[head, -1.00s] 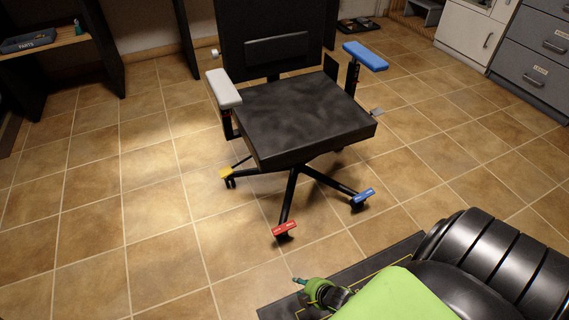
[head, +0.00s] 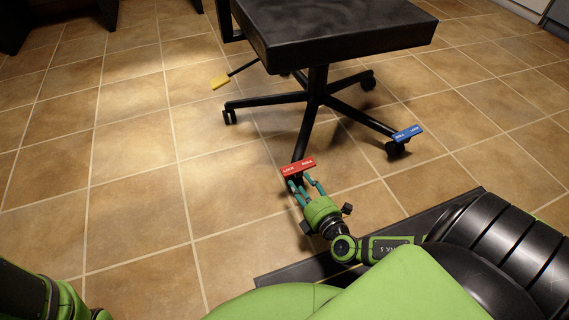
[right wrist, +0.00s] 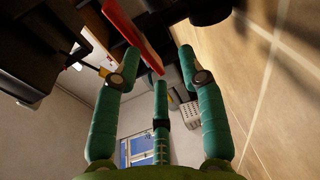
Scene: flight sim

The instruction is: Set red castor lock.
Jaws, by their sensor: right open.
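The red castor lock (head: 299,168) is a red bar with white lettering at the end of the chair's front base leg. My right gripper (head: 304,186) is open, with its teal fingers just in front of and below the red bar; I cannot tell whether they touch it. In the right wrist view the red bar (right wrist: 132,36) runs along the upper middle, near the spread, empty fingers (right wrist: 155,70). The castor under the red bar is mostly hidden by the fingers. Only a green part of my left arm shows at the lower left, without its gripper.
The black office chair (head: 340,28) stands above its legs. A blue castor lock (head: 407,133) is on the right leg, and a yellow paddle (head: 220,82) on a thin rod is at the left. A dark mat (head: 290,274) lies in front. The tiled floor at left is clear.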

